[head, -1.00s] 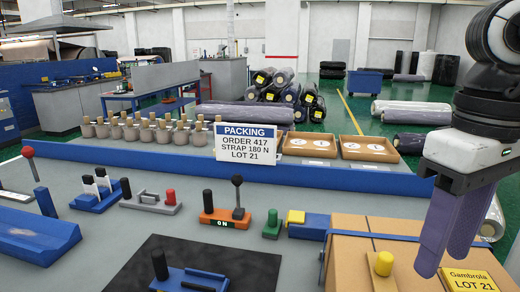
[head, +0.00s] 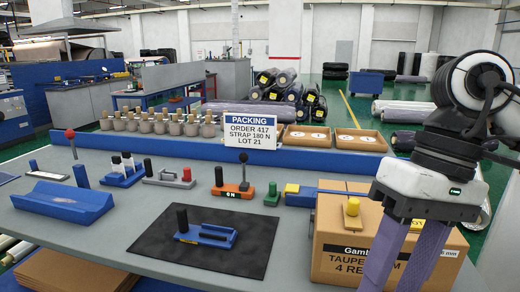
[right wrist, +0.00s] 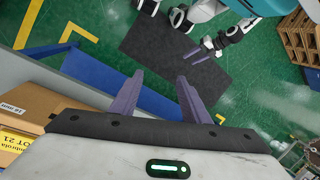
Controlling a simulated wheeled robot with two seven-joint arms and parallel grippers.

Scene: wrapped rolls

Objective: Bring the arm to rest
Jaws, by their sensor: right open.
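My right gripper (head: 397,278) is at the lower right of the head view, in front of the right part of the cardboard box (head: 335,245). Its two purple fingers are apart with nothing between them. In the right wrist view the gripper (right wrist: 157,84) is also open and empty, with the fingers over green floor and a dark mat (right wrist: 180,60). The box shows at the left edge of that view (right wrist: 40,108). The fingertips are cut off at the bottom of the head view. My left gripper is not in view.
The grey bench holds a black mat (head: 150,248) with a blue strap tool (head: 212,236), an orange lever unit (head: 232,190), a blue cradle (head: 62,200) and a packing sign (head: 250,130). Wrapped rolls (head: 285,92) are stacked behind. Floor at the far right is open.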

